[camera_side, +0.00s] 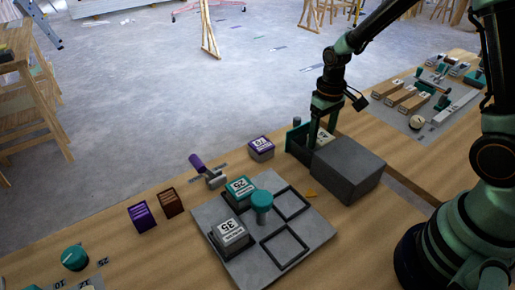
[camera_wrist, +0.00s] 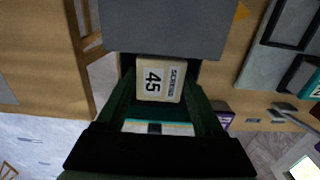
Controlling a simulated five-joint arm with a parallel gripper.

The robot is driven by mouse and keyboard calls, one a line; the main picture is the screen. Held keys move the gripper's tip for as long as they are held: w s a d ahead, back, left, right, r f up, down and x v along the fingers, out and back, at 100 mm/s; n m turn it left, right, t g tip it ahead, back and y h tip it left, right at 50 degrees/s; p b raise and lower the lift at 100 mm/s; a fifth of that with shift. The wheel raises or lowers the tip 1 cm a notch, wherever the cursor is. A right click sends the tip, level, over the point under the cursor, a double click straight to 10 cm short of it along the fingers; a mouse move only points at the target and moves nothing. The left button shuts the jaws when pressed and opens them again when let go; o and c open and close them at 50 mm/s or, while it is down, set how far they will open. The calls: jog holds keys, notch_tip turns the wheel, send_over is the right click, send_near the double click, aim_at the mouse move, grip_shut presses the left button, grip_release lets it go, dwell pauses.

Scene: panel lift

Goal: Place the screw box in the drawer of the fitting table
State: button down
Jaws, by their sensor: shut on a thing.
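The screw box (camera_wrist: 158,80) is a pale block marked "SCREWS 45" in the wrist view, between my fingers. In the side view its labelled top (camera_side: 322,137) shows beside the grey drawer housing (camera_side: 348,168). My gripper (camera_wrist: 160,88) is shut on it. In the side view my gripper (camera_side: 318,136) points down into the open drawer, between the green drawer front (camera_side: 295,137) and the housing. The box appears to be within the drawer's opening; whether it touches the drawer floor is hidden. The housing also shows at the top of the wrist view (camera_wrist: 168,28).
A grey tray (camera_side: 205,217) with a teal knob (camera_side: 262,203) holds boxes marked 25 (camera_side: 240,188) and 35 (camera_side: 231,235); its two right compartments are empty. A purple-topped box (camera_side: 261,147) and a purple-handled clamp (camera_side: 206,171) stand nearby. A second bench with parts lies right.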

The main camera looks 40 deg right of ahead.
jog(key=shift+f, duration=1.4)
jog(key=shift+f, duration=0.1)
jog(key=shift+c, duration=1.4)
grip_release()
notch_tip(320, 180, up, 12)
jog(key=shift+r, duration=0.1)
notch_tip(320, 180, up, 6)
jog(key=t, duration=0.2)
send_over(321, 136)
jog(key=s+a, duration=0.1)
jog(key=s, duration=0.2)
jog(key=s+a+r+t, duration=0.2)
jog(key=s+r+t, duration=0.1)
jog(key=s, duration=0.4)
jog(key=shift+a+r+t, duration=0.2)
jog(key=shift+r+t, duration=0.1)
jog(key=shift+r, duration=0.35)
